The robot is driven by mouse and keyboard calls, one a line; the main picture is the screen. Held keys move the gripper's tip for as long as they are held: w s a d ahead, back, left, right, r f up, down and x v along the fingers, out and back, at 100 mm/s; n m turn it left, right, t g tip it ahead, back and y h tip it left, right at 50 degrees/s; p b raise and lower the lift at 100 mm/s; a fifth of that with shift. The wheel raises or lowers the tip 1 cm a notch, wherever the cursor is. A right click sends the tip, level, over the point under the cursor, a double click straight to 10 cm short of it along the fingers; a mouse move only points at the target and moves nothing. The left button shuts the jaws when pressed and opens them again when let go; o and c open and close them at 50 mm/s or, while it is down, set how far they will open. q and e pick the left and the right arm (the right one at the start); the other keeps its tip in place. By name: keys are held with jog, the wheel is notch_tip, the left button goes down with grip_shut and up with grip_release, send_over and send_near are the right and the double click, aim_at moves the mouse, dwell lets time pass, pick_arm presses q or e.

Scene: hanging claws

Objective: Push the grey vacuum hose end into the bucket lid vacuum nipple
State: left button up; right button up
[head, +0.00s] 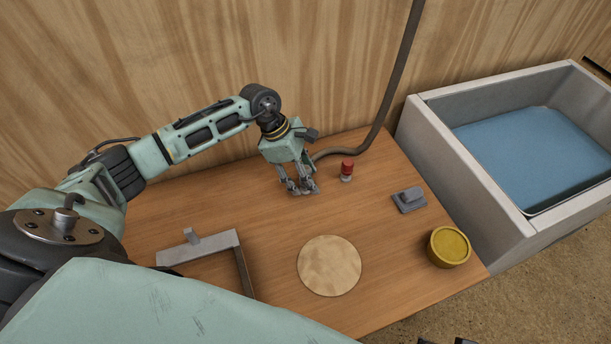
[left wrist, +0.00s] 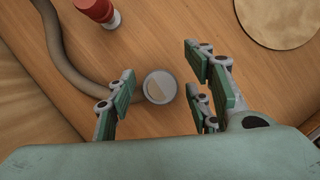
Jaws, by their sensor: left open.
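The vacuum hose (head: 386,95) hangs down along the wooden wall and bends onto the table behind my left gripper (head: 303,190). In the left wrist view the hose (left wrist: 57,45) curves to its round grey end (left wrist: 160,87), which lies between the open fingers of my left gripper (left wrist: 163,95). I see gaps on both sides, so the fingers do not grip it. In the head view the gripper hides the hose end. A yellow round tub (head: 449,247) stands at the table's right edge; I cannot make out a nipple on it. My right gripper is not recognisable.
A small red-topped piece (head: 347,170) stands close right of the left gripper. A grey block (head: 409,199), a pale round disc (head: 329,265) and a grey angled frame (head: 198,248) are on the table. A grey-walled basin (head: 480,182) with a blue inside stands right of the table.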

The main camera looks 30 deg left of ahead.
aim_at(309, 169)
pick_arm(q)
jog(key=c, duration=1.1)
jog(key=shift+c, duration=0.2)
jog(key=shift+r, duration=0.15)
jog(key=shift+r, duration=0.25)
notch_tip(309, 169, up, 4)
jog(key=shift+w+f+p, duration=0.1)
jog(key=shift+p, duration=0.35)
jog(key=d+r, duration=0.2)
jog(key=d, duration=0.2)
jog(key=d+r, duration=0.2)
jog(key=d, duration=0.1)
jog(key=d+r, duration=0.2)
jog(key=d, duration=0.2)
jog(key=shift+w+d+r+p, duration=0.25)
jog(key=shift+w+d+p, duration=0.05)
jog(key=shift+w+p, duration=0.1)
jog(key=shift+c, duration=0.2)
pick_arm(e)
jog(key=f, duration=0.5)
jog(key=shift+s+f, duration=0.2)
jog(key=shift+f, duration=0.2)
